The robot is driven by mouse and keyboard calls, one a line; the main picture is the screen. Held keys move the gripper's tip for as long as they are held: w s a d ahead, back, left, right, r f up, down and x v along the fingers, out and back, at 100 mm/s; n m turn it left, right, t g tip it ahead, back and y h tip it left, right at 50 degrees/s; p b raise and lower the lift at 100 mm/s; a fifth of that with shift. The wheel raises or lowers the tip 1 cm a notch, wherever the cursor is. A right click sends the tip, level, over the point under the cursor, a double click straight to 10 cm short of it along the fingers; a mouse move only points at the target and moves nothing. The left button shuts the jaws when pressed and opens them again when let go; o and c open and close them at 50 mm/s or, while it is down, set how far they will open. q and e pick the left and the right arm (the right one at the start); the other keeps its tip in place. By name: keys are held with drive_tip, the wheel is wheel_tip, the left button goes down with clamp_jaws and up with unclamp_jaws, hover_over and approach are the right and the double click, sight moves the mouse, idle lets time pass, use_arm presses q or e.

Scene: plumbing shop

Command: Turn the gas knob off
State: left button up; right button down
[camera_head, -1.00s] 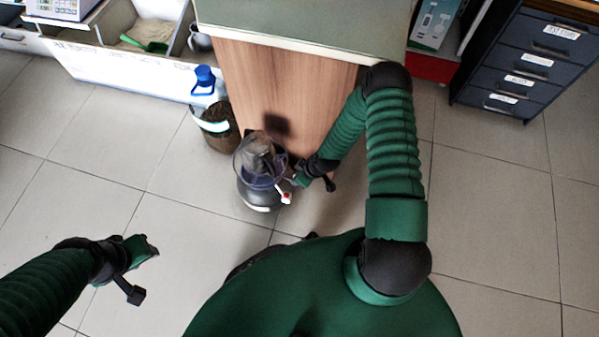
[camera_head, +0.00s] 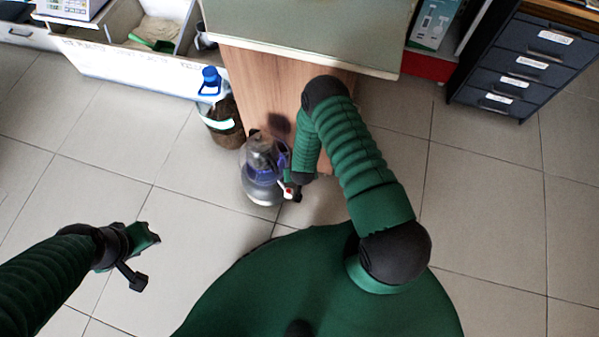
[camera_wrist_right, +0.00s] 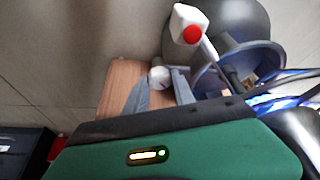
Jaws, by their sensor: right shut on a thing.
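A grey gas cylinder (camera_head: 262,194) with a collar around its top stands on the floor beside a wooden counter end. A white and red regulator fitting (camera_head: 287,191) shows at its right side and also in the right wrist view (camera_wrist_right: 187,24). In the right wrist view, my right gripper (camera_wrist_right: 160,86) has its two fingers around a small round white knob (camera_wrist_right: 159,77) and is shut on it. In the head view the fingers are partly hidden by my wrist. My left gripper (camera_head: 147,237) hangs empty over the floor at lower left; its jaw gap is unclear.
The counter (camera_head: 235,75) stands just behind the cylinder. Drawers (camera_head: 520,70) stand at upper right. The tiled floor is free at left and right.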

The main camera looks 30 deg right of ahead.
drive_tip(key=shift+w+a+r+m, duration=0.15)
drive_tip(key=shift+w+m, duration=0.1)
drive_tip(key=shift+m, duration=0.25)
drive_tip(key=shift+h, duration=0.3)
drive_tip(key=c, duration=1.2)
unclamp_jaws()
drive_tip(key=shift+o, duration=0.6)
drive_tip(key=shift+s, duration=0.1)
drive_tip(key=p+v, duration=0.7)
drive_tip(key=v, duration=0.9)
drive_tip(key=shift+r+p, duration=0.35)
drive_tip(key=shift+p, duration=0.05)
